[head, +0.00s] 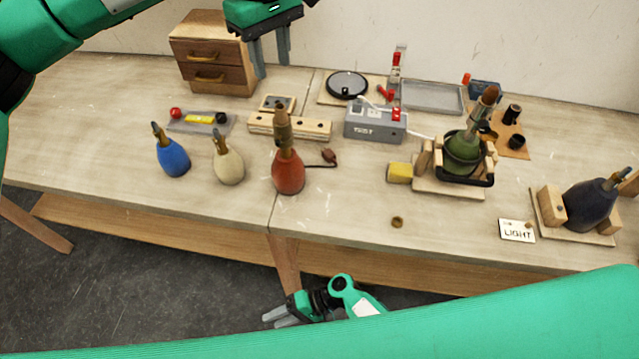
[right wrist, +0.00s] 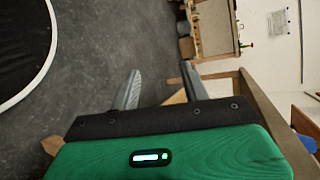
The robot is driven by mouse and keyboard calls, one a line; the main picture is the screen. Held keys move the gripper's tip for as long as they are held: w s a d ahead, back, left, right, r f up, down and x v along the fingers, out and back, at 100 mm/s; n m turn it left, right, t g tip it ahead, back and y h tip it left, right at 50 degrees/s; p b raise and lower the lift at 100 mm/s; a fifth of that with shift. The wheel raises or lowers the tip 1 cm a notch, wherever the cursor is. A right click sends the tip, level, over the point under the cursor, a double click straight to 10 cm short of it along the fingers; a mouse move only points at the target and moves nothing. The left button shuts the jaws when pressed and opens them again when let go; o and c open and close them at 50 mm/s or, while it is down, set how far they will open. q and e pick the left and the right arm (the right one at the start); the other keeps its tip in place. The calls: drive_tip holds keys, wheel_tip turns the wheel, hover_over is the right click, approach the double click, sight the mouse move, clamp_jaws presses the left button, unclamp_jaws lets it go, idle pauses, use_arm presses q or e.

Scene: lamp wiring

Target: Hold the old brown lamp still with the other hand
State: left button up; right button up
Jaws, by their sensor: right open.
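The brown lamp (head: 288,173), a reddish-brown bottle-shaped base with a brownish socket on top, stands upright near the table's front edge. A dark cord with a plug (head: 328,156) lies to its right. My left gripper (head: 272,70) is above the back of the table, beyond the lamp and clear of it, its fingers apart with nothing between them. My right gripper (head: 279,316) is low in front of the table edge, away from the lamp. In the right wrist view its fingers (right wrist: 160,88) are spread and empty, over the floor; the lamp cannot be made out there.
A blue lamp (head: 173,157) and a cream lamp (head: 228,168) stand left of the brown one. Behind it are a wooden block (head: 310,128) and a grey test box (head: 375,123). A green lamp (head: 462,153) sits in a wooden cradle (head: 440,184) to the right.

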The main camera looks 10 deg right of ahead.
wheel_tip(320, 180, up, 39)
drive_tip(key=w+a+n+g, duration=0.1)
drive_tip(key=a+n+g, duration=0.2)
drive_tip(key=n+g, duration=1.15)
drive_tip(key=n+t+y, duration=0.4)
drive_tip(key=t, duration=1.4)
approach(290, 150)
drive_tip(key=a, duration=0.3)
drive_tip(key=shift+m, duration=0.25)
drive_tip(key=a, duration=0.5)
drive_tip(key=w+a, duration=0.1)
drive_tip(key=a, duration=0.1)
drive_tip(key=shift+a+f, duration=0.25)
drive_tip(key=shift+a, duration=0.1)
